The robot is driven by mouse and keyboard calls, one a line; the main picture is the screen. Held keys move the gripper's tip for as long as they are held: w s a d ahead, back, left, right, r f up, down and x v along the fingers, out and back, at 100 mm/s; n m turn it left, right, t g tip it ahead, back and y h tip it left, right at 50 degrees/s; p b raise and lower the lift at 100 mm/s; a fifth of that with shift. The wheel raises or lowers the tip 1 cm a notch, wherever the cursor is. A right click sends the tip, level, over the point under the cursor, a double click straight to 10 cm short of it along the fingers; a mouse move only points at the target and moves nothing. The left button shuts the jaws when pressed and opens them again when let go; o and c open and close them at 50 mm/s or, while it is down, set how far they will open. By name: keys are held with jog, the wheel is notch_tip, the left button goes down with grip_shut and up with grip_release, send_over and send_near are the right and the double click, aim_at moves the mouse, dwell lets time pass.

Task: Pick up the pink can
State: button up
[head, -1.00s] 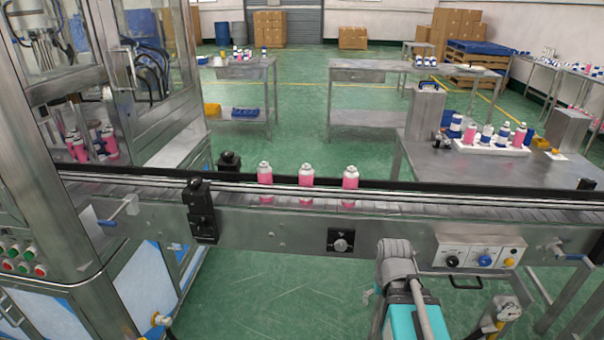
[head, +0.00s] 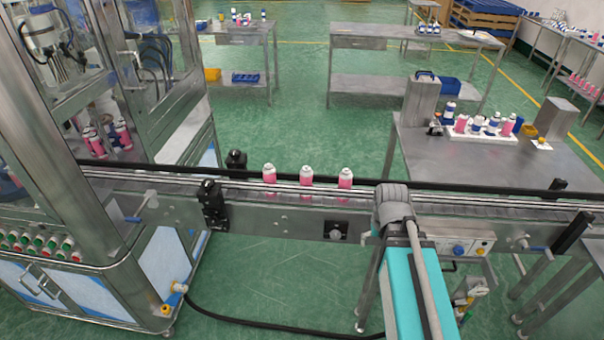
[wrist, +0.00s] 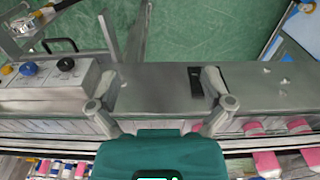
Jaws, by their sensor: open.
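Three pink cans with white tops stand upright in a row on the conveyor in the head view: a left one (head: 270,174), a middle one (head: 306,177) and a right one (head: 345,179). In the wrist view, pink-and-white cans (wrist: 267,161) show at the lower right, partly cut off by the frame. My gripper (wrist: 165,88) is open and empty, with its two fingers apart above the conveyor's side panel. The cans lie to the right of the fingers in that view, not between them.
The conveyor (head: 480,207) runs across the head view, with a rail along it. A metal-framed machine (head: 65,220) stands at the left. A control box (head: 465,247) with knobs hangs at the conveyor's front. A side table (head: 425,160) at the right bears bottles and cans.

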notch_tip(320, 180, up, 10)
jog(key=w+d+p, duration=0.1)
jog(key=w+p, duration=0.1)
jog(key=p, duration=0.6)
notch_tip(320, 180, up, 8)
jog(key=m+p, duration=0.8)
jog(key=m, duration=1.1)
send_over(306, 174)
jog(key=w, duration=0.2)
jog(key=shift+s+f+g, duration=0.1)
jog(key=shift+f+g, duration=0.1)
jog(key=shift+g, duration=0.1)
jog(key=shift+f, duration=0.1)
notch_tip(306, 174, down, 8)
jog(key=b, duration=0.8)
jog(key=shift+f+b, duration=0.25)
jog(key=shift+b, duration=0.05)
